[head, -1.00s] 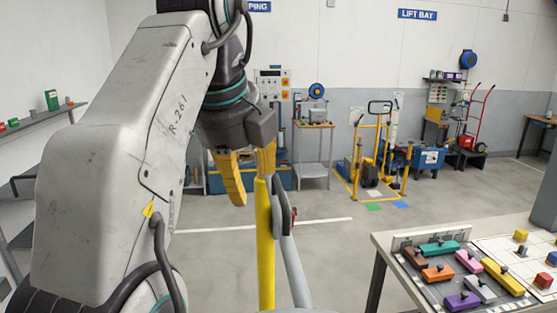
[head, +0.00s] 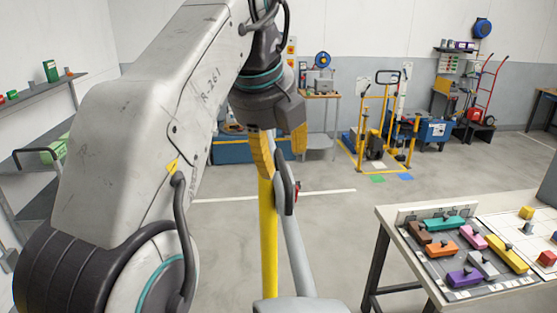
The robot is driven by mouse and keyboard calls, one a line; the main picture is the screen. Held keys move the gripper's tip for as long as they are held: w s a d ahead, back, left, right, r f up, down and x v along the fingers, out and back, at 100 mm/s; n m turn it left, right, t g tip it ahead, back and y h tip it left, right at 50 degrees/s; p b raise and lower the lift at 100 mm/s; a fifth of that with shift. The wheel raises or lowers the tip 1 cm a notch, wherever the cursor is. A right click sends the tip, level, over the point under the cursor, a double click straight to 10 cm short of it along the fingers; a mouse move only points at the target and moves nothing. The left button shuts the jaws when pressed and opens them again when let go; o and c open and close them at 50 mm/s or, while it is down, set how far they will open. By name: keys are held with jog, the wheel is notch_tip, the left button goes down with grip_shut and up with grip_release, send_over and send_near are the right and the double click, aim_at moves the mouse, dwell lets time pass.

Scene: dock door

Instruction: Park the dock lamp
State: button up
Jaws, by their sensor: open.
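My gripper (head: 281,158) is open, with one yellow finger on each side of the upper end of a pale grey arm. This grey arm (head: 293,245) slants up beside a yellow post (head: 268,230) and has a dark handle-like piece (head: 291,185) and a small red part (head: 297,197) near its top. I cannot tell whether the fingers touch it. The left finger overlaps the top of the yellow post in the picture. The grey arm may belong to the dock lamp, but no lamp head is clearly visible. My own arm covers much of the left side.
A table (head: 377,262) with several coloured handled blocks stands at the right. A yellow lift frame (head: 362,130) and a red hand truck (head: 490,90) stand at the back. A shelf (head: 30,95) is on the left wall. Open floor lies beyond the post.

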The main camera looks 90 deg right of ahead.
aim_at(275, 187)
jog(key=shift+x, duration=1.4)
jog(key=shift+c, duration=0.2)
grip_shut()
jog(key=shift+f, duration=0.15)
